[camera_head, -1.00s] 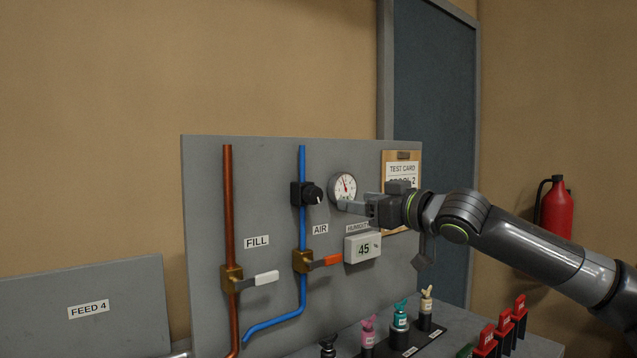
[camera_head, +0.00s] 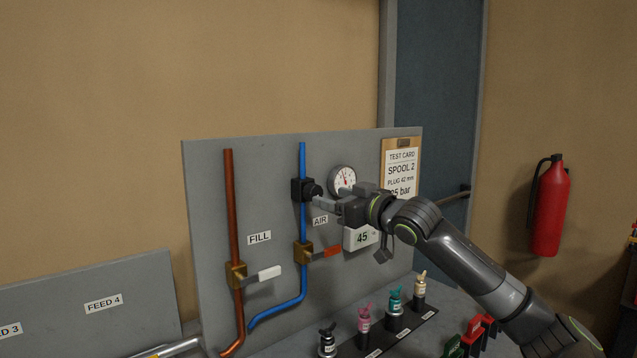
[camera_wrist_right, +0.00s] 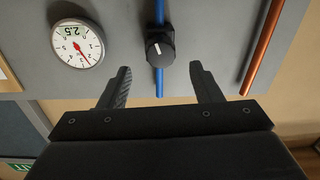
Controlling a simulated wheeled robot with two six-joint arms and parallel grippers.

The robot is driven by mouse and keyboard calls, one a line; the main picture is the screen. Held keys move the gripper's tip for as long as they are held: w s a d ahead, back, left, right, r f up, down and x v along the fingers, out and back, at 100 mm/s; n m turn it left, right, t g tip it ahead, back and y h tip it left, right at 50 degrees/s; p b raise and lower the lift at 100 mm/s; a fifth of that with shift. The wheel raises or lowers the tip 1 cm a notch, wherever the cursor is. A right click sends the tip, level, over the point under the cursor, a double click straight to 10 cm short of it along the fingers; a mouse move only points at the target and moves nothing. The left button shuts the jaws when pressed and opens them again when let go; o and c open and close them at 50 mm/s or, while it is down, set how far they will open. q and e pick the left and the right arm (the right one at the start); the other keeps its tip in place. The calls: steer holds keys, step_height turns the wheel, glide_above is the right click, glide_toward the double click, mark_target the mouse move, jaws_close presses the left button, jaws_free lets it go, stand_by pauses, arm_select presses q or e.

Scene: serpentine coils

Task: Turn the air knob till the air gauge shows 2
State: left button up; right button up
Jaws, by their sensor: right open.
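The air knob (camera_head: 312,191) is a round black knob on a black block on the blue pipe, above the AIR label (camera_head: 320,221). It shows with a white pointer line in the right wrist view (camera_wrist_right: 159,50). The air gauge (camera_head: 342,180) is a round white dial to its right. In the right wrist view the gauge (camera_wrist_right: 77,43) has a red needle and a small window that seems to read 2.5. My right gripper (camera_head: 320,201) is open. In its wrist view the knob lies between the finger directions, just beyond the fingertips (camera_wrist_right: 160,70), with no visible contact. My left gripper is out of view.
An orange-handled valve (camera_head: 303,252) and a humidity display (camera_head: 361,237) sit below. A copper pipe (camera_head: 230,200) with a white-handled valve is at left. A test card (camera_head: 401,170) hangs at right. Several small tagged pieces stand in a black rack (camera_head: 405,331) on the bench.

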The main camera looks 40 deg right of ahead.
mark_target(318, 193)
steer(key=w, duration=0.1)
steer(key=w+p, duration=0.1)
steer(key=w, duration=0.2)
steer(key=shift+a+r+p, duration=0.15)
steer(key=shift+a+p, duration=0.1)
steer(key=shift+p, duration=0.05)
steer(key=shift+w+a, duration=0.1)
steer(key=shift+w, duration=0.75)
steer(key=c, duration=1)
